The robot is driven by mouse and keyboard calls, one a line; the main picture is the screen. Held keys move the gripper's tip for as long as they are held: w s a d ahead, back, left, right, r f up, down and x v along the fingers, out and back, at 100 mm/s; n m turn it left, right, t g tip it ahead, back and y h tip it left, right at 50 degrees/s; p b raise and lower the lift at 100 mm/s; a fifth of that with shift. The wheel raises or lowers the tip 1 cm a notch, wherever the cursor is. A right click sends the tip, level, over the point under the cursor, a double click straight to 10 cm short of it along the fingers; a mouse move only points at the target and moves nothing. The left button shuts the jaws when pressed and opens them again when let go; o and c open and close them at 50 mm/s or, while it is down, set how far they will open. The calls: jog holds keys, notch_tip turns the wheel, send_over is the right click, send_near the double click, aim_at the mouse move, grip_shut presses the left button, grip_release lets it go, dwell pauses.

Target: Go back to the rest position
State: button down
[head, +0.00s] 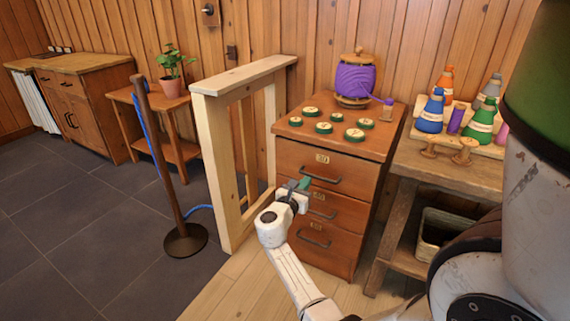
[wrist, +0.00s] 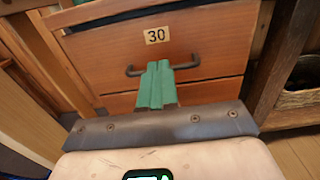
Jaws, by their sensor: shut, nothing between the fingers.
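My gripper (head: 304,184) is shut and empty, with its green fingers pressed together. In the head view it is in front of the wooden drawer cabinet (head: 286,190), near the left end of the top drawer's handle (head: 320,176). In the wrist view the shut fingers (wrist: 155,86) cover the middle of a dark handle (wrist: 188,66) on a drawer front marked 30 (wrist: 157,35). I cannot tell whether the fingers touch the handle or are apart from it.
A pale wooden frame (head: 212,150) stands left of the cabinet, with a post (head: 160,170) and blue rope beyond. Several green discs and a purple spool (head: 355,80) are on the cabinet. A bench (head: 425,160) with coloured cones stands right. Tiled floor (head: 75,220) is clear at left.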

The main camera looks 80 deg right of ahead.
jog(key=shift+a, duration=0.1)
jog(key=a+f+m+t+y, duration=0.2)
jog(key=a+f+m+y, duration=0.3)
jog(key=a, duration=0.6)
jog(key=a+f+m+t+y, duration=0.25)
jog(key=a+f+m, duration=0.35)
jog(key=a, duration=0.5)
jog(key=s+a+m+y, duration=0.2)
jog(key=a+y, duration=0.3)
jog(key=a, duration=0.7)
jog(key=s+a+m+y, duration=0.3)
jog(key=a+y, duration=0.2)
jog(key=a, duration=0.6)
notch_tip(320, 180, up, 16)
jog(key=p, duration=1.7)
jog(key=shift+w+r, duration=0.15)
jog(key=shift+w, duration=0.1)
jog(key=shift+t, duration=0.25)
